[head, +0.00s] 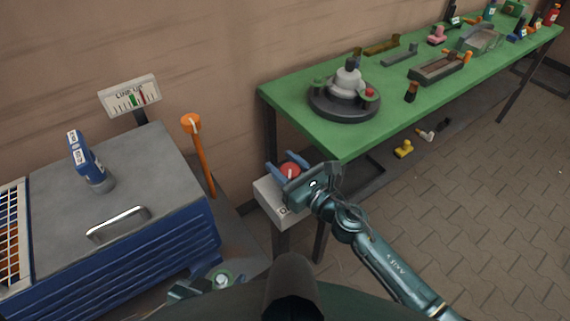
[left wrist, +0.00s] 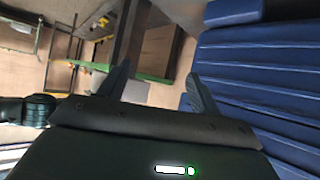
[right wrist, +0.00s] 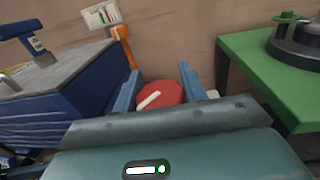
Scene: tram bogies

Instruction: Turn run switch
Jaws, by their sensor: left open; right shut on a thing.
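The run switch is a red round knob (head: 290,169) with a white pointer bar, on top of a pale box (head: 268,192) on a post. In the right wrist view the red knob (right wrist: 160,95) sits between my fingers, its white bar slanting. My right gripper (head: 288,168) is shut on the knob, with one blue finger on each side. My left gripper (left wrist: 155,85) is open and empty in the left wrist view, low beside the blue ribbed machine. In the head view only part of the left arm (head: 205,286) shows at the bottom.
A blue machine (head: 160,250) with a grey lid stands at the left, with a gauge sign (head: 130,96) and an orange-topped lever (head: 198,150) behind it. A green table (head: 300,110) bearing a round dark fixture (head: 344,104) and several parts stands at the right. Open paved floor lies beyond.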

